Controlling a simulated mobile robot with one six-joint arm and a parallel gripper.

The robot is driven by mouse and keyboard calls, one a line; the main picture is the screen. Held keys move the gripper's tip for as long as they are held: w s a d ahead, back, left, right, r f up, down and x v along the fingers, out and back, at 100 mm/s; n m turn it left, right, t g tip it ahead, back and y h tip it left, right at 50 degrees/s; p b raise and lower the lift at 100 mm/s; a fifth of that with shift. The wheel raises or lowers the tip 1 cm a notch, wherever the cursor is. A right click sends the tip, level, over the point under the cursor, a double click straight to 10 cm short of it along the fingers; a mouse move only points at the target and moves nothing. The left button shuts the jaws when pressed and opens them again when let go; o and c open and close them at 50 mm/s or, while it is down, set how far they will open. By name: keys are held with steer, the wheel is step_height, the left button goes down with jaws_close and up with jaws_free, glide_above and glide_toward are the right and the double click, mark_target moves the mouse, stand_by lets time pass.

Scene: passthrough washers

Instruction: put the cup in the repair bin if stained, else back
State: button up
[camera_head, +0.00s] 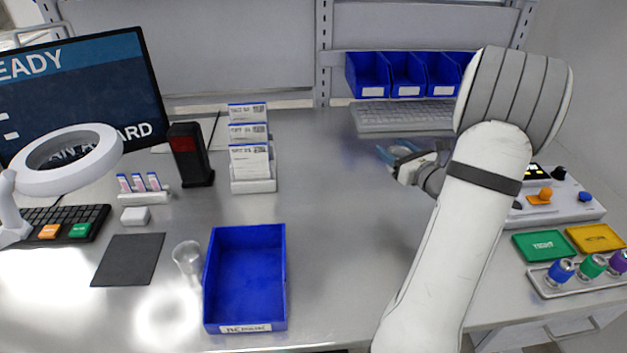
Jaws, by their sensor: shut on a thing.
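A clear cup (187,258) stands upright on the metal bench, just left of a blue open bin (283,272). I cannot tell from here whether the cup is stained. The bin has a white front label that seems to start with "RE", and it looks empty. My gripper (390,153) is well behind and to the right of the bin, over the bench in front of the pale keyboard. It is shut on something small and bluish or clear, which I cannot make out. My arm crosses the right side of the view.
A ring lamp (70,160), dark mat (128,260), card rack (252,150) and black-and-red device (190,153) are left. Blue bins (405,75) sit at the back. A control box (555,200), coloured trays (595,238) and several capped containers are right. The bench centre is clear.

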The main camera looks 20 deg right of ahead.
steer(key=w+a+f+b, duration=0.1)
steer(key=w+a+b, duration=0.9)
steer(key=a+b, duration=0.35)
steer(key=shift+h, duration=0.4)
steer(key=f, duration=0.3)
steer(key=f+b, duration=0.1)
steer(key=f, duration=0.2)
steer(key=d+f, duration=0.1)
steer(key=f, duration=0.2)
steer(key=shift+b, duration=0.3)
steer(key=shift+w+f, duration=0.1)
steer(key=shift+f, duration=0.15)
steer(key=o, duration=1.1)
